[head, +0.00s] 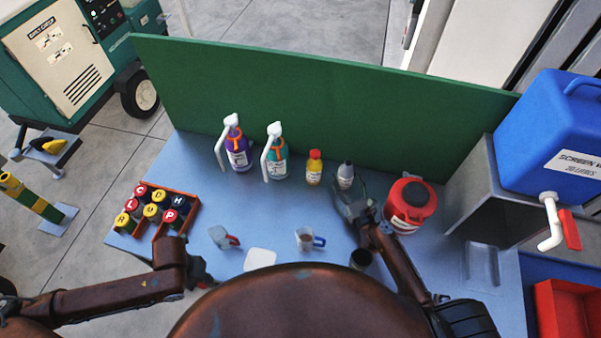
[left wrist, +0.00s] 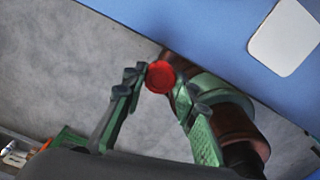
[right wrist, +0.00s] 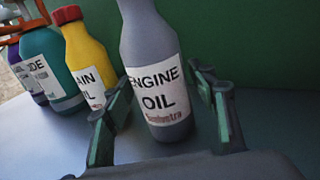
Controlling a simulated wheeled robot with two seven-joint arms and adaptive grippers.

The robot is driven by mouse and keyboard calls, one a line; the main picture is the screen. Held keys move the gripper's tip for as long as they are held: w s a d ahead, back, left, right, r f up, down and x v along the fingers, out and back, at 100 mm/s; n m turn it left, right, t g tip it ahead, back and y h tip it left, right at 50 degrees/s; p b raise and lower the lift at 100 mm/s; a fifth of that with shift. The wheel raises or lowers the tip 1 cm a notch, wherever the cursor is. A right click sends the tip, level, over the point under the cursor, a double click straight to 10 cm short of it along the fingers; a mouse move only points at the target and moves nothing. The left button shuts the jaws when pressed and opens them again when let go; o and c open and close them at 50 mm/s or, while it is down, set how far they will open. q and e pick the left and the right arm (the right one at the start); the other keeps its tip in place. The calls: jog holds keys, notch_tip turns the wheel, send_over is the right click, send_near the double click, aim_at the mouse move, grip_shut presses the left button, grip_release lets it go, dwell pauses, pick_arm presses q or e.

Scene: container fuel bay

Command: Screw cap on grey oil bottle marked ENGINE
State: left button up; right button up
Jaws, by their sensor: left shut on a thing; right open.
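The grey bottle (head: 346,178) stands upright near the back of the bench; the right wrist view shows its label ENGINE OIL (right wrist: 160,98). Its top is cut off in that view. My right gripper (head: 350,203) is open, its fingers on either side of the lower bottle in the right wrist view (right wrist: 165,105), with gaps visible. My left gripper (left wrist: 163,88) is shut on a round red cap (left wrist: 160,77), low at the bench's front edge. In the head view, the left gripper (head: 203,274) is partly hidden by its arm.
A yellow bottle (head: 314,168) with a red cap stands left of the grey one, then two spray bottles. A red can (head: 410,205) stands to the right.

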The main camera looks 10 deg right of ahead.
aim_at(341, 168)
jog(key=shift+w+a+f, duration=0.1)
jog(key=shift+w+a, duration=0.05)
jog(key=shift+w, duration=1.35)
jog(key=shift+w+a, duration=0.15)
jog(key=shift+w, duration=1.35)
jog(key=shift+c, duration=0.2)
grip_shut()
pick_arm(q)
jog(key=shift+r, duration=0.15)
pick_arm(e)
jog(key=shift+r, duration=0.25)
